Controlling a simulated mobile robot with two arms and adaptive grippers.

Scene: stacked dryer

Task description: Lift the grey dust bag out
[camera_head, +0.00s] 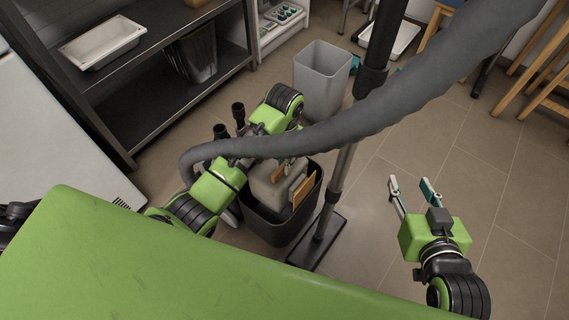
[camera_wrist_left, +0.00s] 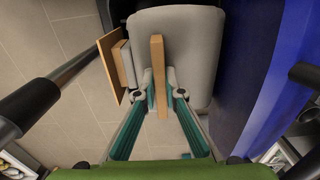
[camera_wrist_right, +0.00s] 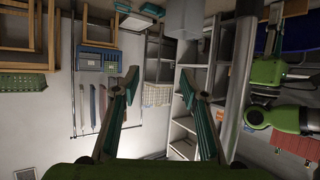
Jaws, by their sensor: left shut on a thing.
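The grey dust bag (camera_head: 265,190) sits in the dark open bin (camera_head: 262,229), its top showing above the rim. It also shows in the left wrist view (camera_wrist_left: 190,45), with a tan strip (camera_wrist_left: 158,70) standing along its middle. My left gripper (camera_wrist_left: 159,82) is shut on this strip, one teal finger on each side. In the head view my left gripper (camera_head: 286,165) is over the bin, partly hidden by the hose. The bag's lower part is hidden. My right gripper (camera_head: 411,186) is open and empty over the floor to the right; its spread fingers show in its wrist view (camera_wrist_right: 160,82).
A thick grey hose (camera_head: 400,105) crosses above the bin. A tan panel (camera_head: 303,190) stands in the bin beside the bag. A metal pole (camera_head: 340,180) on a flat base stands right of the bin. A grey wastebasket (camera_head: 322,80) stands behind. Floor at right is clear.

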